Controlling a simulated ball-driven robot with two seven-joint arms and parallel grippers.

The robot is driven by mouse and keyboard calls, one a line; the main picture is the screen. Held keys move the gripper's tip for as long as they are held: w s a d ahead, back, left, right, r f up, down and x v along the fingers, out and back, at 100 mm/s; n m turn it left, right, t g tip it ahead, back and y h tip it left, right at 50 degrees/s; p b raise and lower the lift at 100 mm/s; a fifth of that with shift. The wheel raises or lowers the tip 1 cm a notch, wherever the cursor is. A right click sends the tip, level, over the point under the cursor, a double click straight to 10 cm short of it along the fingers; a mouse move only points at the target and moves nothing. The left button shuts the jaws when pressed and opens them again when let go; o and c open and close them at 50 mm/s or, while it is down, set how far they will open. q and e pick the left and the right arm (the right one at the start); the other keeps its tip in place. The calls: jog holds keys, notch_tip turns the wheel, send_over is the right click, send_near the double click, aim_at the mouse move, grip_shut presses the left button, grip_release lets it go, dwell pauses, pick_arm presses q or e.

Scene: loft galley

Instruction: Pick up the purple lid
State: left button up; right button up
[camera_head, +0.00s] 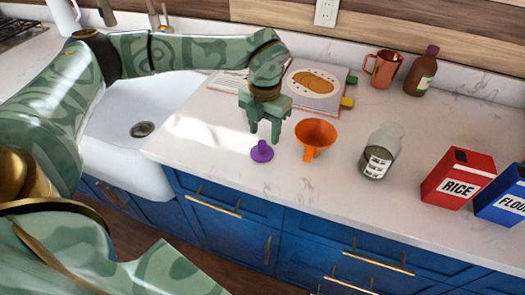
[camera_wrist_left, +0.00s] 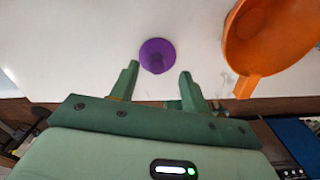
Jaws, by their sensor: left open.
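The purple lid (camera_head: 262,152) lies on the white counter near its front edge, with a small knob on top. My left gripper (camera_head: 264,138) is open and empty, pointing down just above and behind the lid in the head view. In the left wrist view the lid (camera_wrist_left: 157,55) shows just beyond the gap between the two fingertips (camera_wrist_left: 158,75), with no finger touching it that I can see. My right gripper is not in view.
An orange funnel (camera_head: 316,136) stands close to the right of the lid. A glass jar (camera_head: 381,152), a red rice box (camera_head: 458,178) and a blue flour box (camera_head: 505,197) are further right. A copper mug (camera_head: 382,69), brown bottle (camera_head: 421,72) and open book (camera_head: 312,85) are behind. A sink (camera_head: 150,120) is left.

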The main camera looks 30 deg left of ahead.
aim_at(262, 142)
pick_arm(q)
jog(key=f, duration=0.3)
jog(key=f+b, duration=0.1)
jog(key=shift+s+a+f, duration=0.2)
jog(key=shift+s+f, duration=0.05)
jog(key=shift+f, duration=0.15)
jog(key=shift+r, duration=0.1)
grip_shut()
